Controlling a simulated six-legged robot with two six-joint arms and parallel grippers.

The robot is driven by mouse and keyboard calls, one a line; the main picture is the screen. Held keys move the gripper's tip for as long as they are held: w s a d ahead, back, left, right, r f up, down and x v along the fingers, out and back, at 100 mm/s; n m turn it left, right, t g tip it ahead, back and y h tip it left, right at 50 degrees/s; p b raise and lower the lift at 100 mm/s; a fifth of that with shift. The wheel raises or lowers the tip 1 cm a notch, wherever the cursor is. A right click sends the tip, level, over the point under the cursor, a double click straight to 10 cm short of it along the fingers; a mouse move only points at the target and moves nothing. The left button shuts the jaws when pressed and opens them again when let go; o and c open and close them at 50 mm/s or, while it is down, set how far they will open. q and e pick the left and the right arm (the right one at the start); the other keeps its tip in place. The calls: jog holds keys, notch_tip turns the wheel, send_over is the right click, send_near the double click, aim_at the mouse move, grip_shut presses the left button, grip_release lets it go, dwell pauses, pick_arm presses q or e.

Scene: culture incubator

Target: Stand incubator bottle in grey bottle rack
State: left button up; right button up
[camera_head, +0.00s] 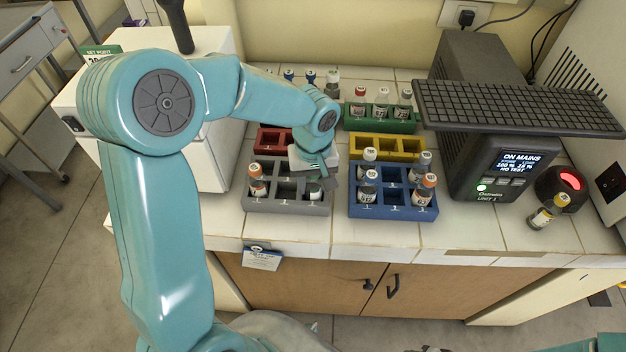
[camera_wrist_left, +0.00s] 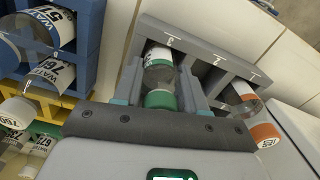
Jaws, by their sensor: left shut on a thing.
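My left gripper (camera_head: 322,178) is over the right front part of the grey bottle rack (camera_head: 288,208). It is shut on a green-capped bottle (camera_wrist_left: 158,75), with one finger on each side of it in the left wrist view. The bottle (camera_head: 314,192) is upright and its lower part is inside a front compartment of the rack; whether its base touches the bottom is hidden. The rack also shows in the left wrist view (camera_wrist_left: 205,38). My right gripper is not in view.
A blue rack (camera_head: 393,211) with several bottles stands close to the right. Red (camera_head: 272,138), yellow (camera_head: 385,146) and green (camera_head: 380,124) racks are behind. A dark power unit (camera_head: 500,165) and a lone yellow-capped bottle (camera_head: 545,212) are at the right. The front counter strip is clear.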

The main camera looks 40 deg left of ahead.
pick_arm(q)
jog(key=shift+f, duration=0.15)
jog(key=o, duration=1.1)
jog(key=shift+w, duration=0.1)
jog(key=shift+c, duration=0.2)
notch_tip(320, 180, up, 12)
jog(key=shift+f, duration=0.15)
jog(key=shift+r, duration=0.35)
